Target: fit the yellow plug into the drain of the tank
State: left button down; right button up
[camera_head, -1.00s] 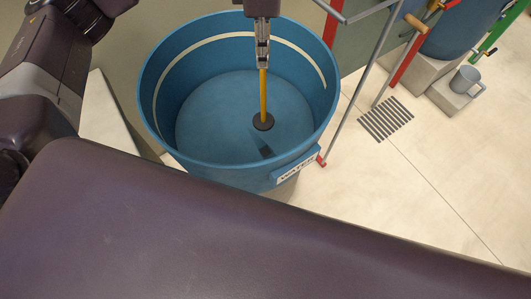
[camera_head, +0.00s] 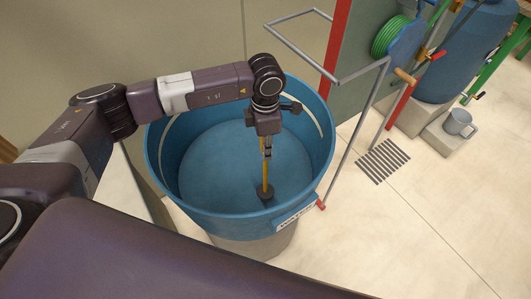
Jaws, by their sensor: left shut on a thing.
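The blue tank (camera_head: 160,150) is open at the top, and a label faces the front right of its rim. My left gripper (camera_head: 267,153) points down inside the tank opening, shut on the yellow plug's stem (camera_head: 265,175). The stem is close to upright, with a dark round stopper (camera_head: 266,195) at its lower end. The stopper is over the tank floor near the front right wall. I cannot tell whether it touches the floor. The drain is not visible. My right gripper is not in view.
A grey metal rail (camera_head: 335,80) stands right behind the tank. A floor grate (camera_head: 383,161) lies to the right. A grey mug (camera_head: 459,122) sits on a block, near a blue barrel (camera_head: 470,60) and a green hose reel (camera_head: 391,37). The floor at front right is clear.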

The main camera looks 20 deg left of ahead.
pick_arm(q)
notch_tip(320, 180, down, 4)
jog(key=shift+f+p, duration=0.25)
jog(key=shift+p, duration=0.35)
jog(key=c, duration=1.7)
grip_release()
jog(key=shift+f, duration=0.1)
notch_tip(320, 180, up, 11)
jog(key=b, duration=0.4)
jog(key=shift+f, duration=0.1)
jog(key=shift+r, duration=0.7)
